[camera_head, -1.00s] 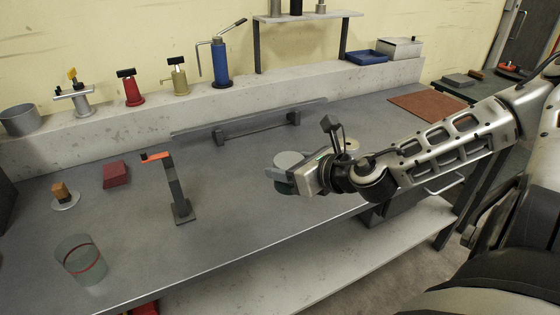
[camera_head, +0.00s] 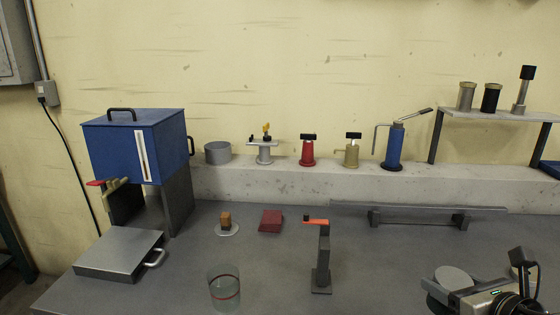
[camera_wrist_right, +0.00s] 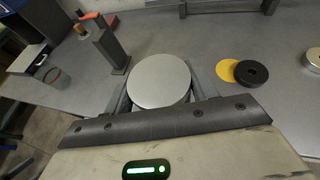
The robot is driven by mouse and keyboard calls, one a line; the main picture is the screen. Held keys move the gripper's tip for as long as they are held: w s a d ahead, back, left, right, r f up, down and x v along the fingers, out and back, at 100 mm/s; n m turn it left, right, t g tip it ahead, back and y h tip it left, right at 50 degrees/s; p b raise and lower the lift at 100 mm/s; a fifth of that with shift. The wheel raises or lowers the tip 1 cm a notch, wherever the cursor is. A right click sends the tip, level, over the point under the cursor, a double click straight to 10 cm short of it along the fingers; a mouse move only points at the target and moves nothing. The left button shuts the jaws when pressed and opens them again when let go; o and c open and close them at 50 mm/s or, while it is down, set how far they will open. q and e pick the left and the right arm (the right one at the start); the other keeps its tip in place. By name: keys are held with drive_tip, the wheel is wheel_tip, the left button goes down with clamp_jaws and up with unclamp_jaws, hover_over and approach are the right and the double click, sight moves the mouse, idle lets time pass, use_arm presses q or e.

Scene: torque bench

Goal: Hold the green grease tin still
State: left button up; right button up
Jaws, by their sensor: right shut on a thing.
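The grease tin (camera_head: 453,277) shows in the head view at the lower right as a round grey lid; its side is mostly hidden by my gripper. In the right wrist view its pale lid (camera_wrist_right: 160,80) lies between the two fingers. My right gripper (camera_head: 450,290) is shut on the tin, one finger on each side of it, at the bench top. I cannot tell whether the tin touches the bench. My left gripper is in neither view.
An upright post with an orange lever (camera_head: 323,255) stands left of the tin. A clear cup (camera_head: 224,290) and red block (camera_head: 270,221) are further left. A black ring (camera_wrist_right: 251,73) and yellow disc (camera_wrist_right: 228,71) lie right of the tin. A blue box (camera_head: 138,147) stands far left.

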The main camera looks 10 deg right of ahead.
drive_tip(key=s+a+f+h, duration=0.1)
drive_tip(key=s+a, duration=0.1)
drive_tip(key=a, duration=1.4)
drive_tip(key=shift+s+f+m, duration=0.15)
drive_tip(key=shift+s+m, duration=0.15)
drive_tip(key=shift+s, duration=0.1)
